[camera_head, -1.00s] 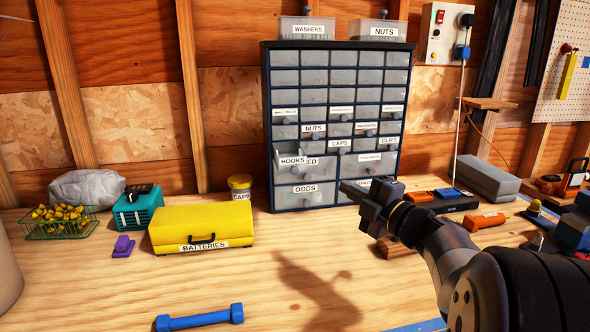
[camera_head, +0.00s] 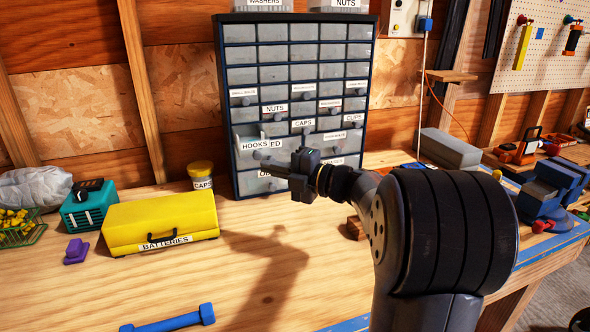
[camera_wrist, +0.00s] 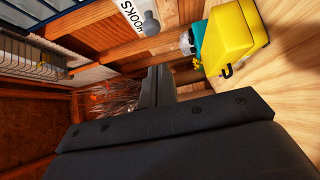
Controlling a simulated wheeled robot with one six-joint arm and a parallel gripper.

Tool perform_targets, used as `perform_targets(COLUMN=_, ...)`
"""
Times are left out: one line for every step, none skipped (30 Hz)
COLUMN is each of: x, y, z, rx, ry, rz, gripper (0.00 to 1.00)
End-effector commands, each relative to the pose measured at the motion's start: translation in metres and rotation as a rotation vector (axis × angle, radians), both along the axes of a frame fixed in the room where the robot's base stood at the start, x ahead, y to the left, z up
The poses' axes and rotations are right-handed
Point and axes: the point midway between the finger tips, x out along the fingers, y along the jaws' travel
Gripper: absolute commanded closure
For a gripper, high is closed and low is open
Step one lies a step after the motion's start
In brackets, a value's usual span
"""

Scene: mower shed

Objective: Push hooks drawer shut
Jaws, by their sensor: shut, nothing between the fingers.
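The drawer cabinet (camera_head: 377,60) is dark blue with rows of grey drawers. The hooks drawer (camera_head: 246,133) sticks out from its lower left, with a white HOOKS label on its front. In the wrist view the hooks drawer's label (camera_wrist: 132,14) shows at the top edge, beside a grey knob. My gripper (camera_head: 264,160) is shut and empty, its fingers pointing left just below and in front of the hooks drawer. In the wrist view my gripper (camera_wrist: 158,76) is apart from the label and knob. Whether it touches the drawer elsewhere I cannot tell.
A yellow batteries case (camera_head: 160,222), a caps jar (camera_head: 201,175) and a teal box (camera_head: 88,206) stand left of the cabinet. A blue dumbbell-shaped tool (camera_head: 168,320) lies at the front. A grey block (camera_head: 450,150) stands to the right. The bench before the cabinet is mostly clear.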

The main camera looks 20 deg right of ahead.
Motion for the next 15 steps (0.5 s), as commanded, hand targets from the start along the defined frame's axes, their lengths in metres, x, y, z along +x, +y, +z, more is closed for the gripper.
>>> perform_targets(x=0.009, y=0.001, z=0.001, rx=0.001, ry=0.002, rz=0.001, gripper=1.00)
perform_targets(x=0.013, y=0.000, z=0.001, rx=0.000, ry=0.001, rz=0.000, gripper=1.00)
perform_targets(x=0.019, y=0.000, z=0.001, rx=0.001, ry=0.002, rz=0.000, gripper=1.00)
perform_targets(x=0.022, y=0.000, z=0.001, rx=0.001, ry=0.001, rz=0.000, gripper=1.00)
perform_targets(x=0.025, y=0.000, z=0.001, rx=0.000, ry=0.001, rz=0.000, gripper=1.00)
perform_targets(x=0.029, y=0.000, z=0.001, rx=0.001, ry=0.002, rz=0.000, gripper=1.00)
perform_targets(x=0.031, y=0.000, z=0.001, rx=0.001, ry=0.001, rz=0.000, gripper=1.00)
perform_targets(x=0.034, y=0.000, z=0.001, rx=0.000, ry=0.000, rz=0.000, gripper=1.00)
perform_targets(x=0.036, y=0.000, z=0.000, rx=0.000, ry=0.001, rz=-0.001, gripper=1.00)
perform_targets(x=0.037, y=0.000, z=0.000, rx=0.000, ry=0.001, rz=-0.001, gripper=1.00)
perform_targets(x=0.038, y=0.000, z=0.000, rx=0.000, ry=0.001, rz=-0.001, gripper=1.00)
perform_targets(x=0.039, y=0.000, z=0.000, rx=0.000, ry=0.001, rz=-0.001, gripper=1.00)
perform_targets(x=0.040, y=-0.001, z=0.000, rx=0.000, ry=0.001, rz=-0.001, gripper=1.00)
perform_targets(x=0.040, y=-0.001, z=0.000, rx=0.000, ry=0.000, rz=-0.001, gripper=1.00)
perform_targets(x=0.040, y=-0.001, z=0.000, rx=0.000, ry=0.000, rz=-0.001, gripper=1.00)
